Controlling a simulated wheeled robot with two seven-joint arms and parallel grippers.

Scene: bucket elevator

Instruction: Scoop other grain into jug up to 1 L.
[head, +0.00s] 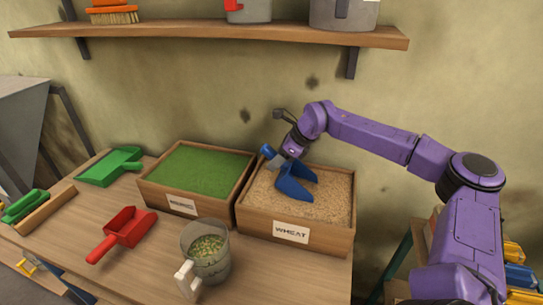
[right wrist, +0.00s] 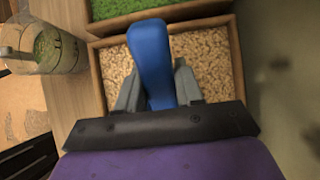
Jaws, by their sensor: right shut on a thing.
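My right gripper (head: 277,163) is shut on the handle of a blue scoop (head: 297,187), which is over or in the wheat box (head: 296,233). The blue handle also shows between the fingers in the right wrist view (right wrist: 151,62). I cannot tell how much grain the scoop holds. The wheat (head: 332,193) is tan grain. Left of it stands a box of green grain (head: 195,168), its label too small to read surely. The clear jug (head: 207,262) with a pale handle stands in front of the boxes and holds some greenish, mixed grain. My left gripper is not in view.
A red scoop (head: 127,228) lies left of the jug. A green dustpan-like scoop (head: 112,166) lies at the back left, and green items (head: 25,206) lie by a wooden block at the far left. A shelf (head: 210,31) runs along the wall above.

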